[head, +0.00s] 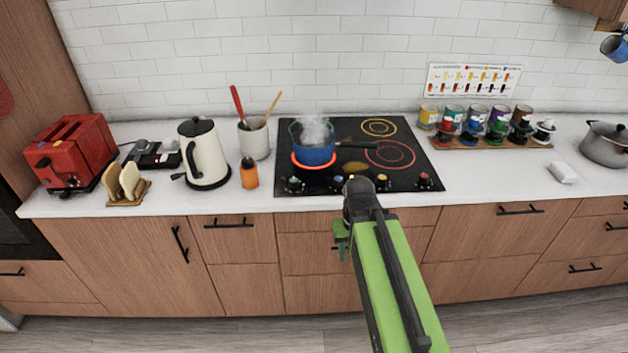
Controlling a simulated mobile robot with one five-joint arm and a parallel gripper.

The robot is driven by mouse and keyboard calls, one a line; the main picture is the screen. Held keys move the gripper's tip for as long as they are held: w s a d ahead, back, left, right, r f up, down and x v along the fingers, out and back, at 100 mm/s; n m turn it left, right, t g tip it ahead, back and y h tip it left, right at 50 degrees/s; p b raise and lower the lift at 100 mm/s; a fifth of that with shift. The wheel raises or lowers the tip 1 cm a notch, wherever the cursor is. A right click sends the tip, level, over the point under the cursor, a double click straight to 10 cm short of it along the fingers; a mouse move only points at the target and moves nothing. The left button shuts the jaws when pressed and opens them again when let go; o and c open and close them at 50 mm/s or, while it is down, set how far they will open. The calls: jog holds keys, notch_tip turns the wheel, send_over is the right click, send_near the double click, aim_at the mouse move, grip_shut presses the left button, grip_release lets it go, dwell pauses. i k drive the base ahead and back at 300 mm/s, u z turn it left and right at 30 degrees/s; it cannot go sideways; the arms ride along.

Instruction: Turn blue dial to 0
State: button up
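The black cooktop (436,178) has a row of dials along its front edge. The blue dial (337,182) is second from the left, just left of my arm's end. Its pointer setting is too small to read. A blue pot (313,154) with steam above it stands on the glowing red front-left burner. My gripper (341,250) hangs in front of the drawers, below the counter edge and below the blue dial, apart from it. Its green fingers are small and partly overlapped, so their opening is unclear.
Other dials sit beside it: a dark one (294,184), a yellow one (383,182) and a red one (424,180). An orange bottle (249,173), a kettle (203,155) and a utensil crock (254,139) stand left. The counter right of the cooktop has free room.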

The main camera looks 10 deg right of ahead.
aim_at(339, 181)
jog(key=u, duration=4.9)
jog(key=i, duration=0.15)
jog(key=z, duration=1.9)
jog(key=k, duration=0.9)
jog(key=z, duration=0.95)
jog(key=i, duration=1.05)
jog(key=u, duration=0.15)
